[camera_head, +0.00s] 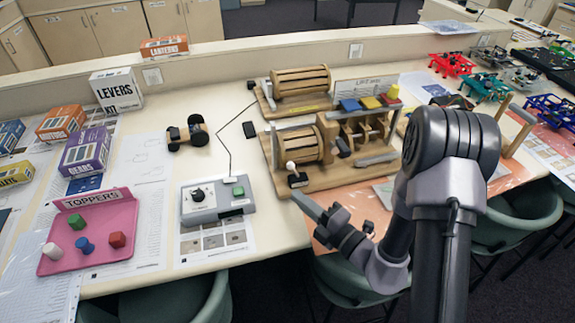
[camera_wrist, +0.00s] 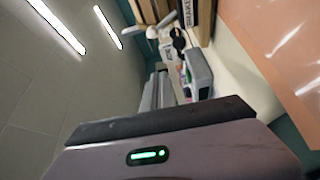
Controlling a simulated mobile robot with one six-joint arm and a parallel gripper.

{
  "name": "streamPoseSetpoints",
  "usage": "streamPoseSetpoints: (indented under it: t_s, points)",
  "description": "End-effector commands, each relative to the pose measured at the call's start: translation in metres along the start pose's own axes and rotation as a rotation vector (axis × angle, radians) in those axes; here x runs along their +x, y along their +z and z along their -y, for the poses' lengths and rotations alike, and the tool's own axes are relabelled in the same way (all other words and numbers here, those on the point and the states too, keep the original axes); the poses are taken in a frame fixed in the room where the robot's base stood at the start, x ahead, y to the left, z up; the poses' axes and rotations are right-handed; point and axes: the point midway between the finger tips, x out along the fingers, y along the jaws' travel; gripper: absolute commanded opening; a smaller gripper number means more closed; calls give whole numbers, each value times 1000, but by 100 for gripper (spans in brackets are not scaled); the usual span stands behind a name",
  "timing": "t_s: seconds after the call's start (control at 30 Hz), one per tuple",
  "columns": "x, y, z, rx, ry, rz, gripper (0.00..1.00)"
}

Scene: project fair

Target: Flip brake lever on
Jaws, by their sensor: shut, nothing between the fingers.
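The brake lever (camera_head: 291,167) has a white knob and a dark base at the front left corner of the near wooden machine (camera_head: 285,188). In the wrist view a white-knobbed lever (camera_wrist: 151,33) shows beside a dark label reading BRAKE (camera_wrist: 188,12). I cannot tell which setting it is in. My gripper (camera_head: 302,200) is shut and empty, its tips in front of and just below the lever's base in the head view. In the wrist view the gripper's fingers (camera_wrist: 157,90) point towards the lever, with a visible gap.
A grey control box (camera_head: 217,199) with a black knob and green button stands left of the machine. A pink toppers tray (camera_head: 127,255) is at the front left. A second wooden drum machine (camera_head: 300,85) stands behind. Green chairs (camera_head: 345,283) are below the table's front edge.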

Motion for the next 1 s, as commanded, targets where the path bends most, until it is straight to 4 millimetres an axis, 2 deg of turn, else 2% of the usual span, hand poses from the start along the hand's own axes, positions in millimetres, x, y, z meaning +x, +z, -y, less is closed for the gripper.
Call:
streamPoseSetpoints:
  t_s: [0.27,0.37,0.47,0.83,0.9,1.0]
  points:
    - [0,0,1,1,0,1,0]
    - [7,0,1,-2,-1,-1,0]
    - [24,-1,1,-4,1,-3,0]
    - [104,-2,1,-3,2,-4,0]
    - [96,15,2,-3,2,3,0]
    - [91,28,2,-3,1,2,0]
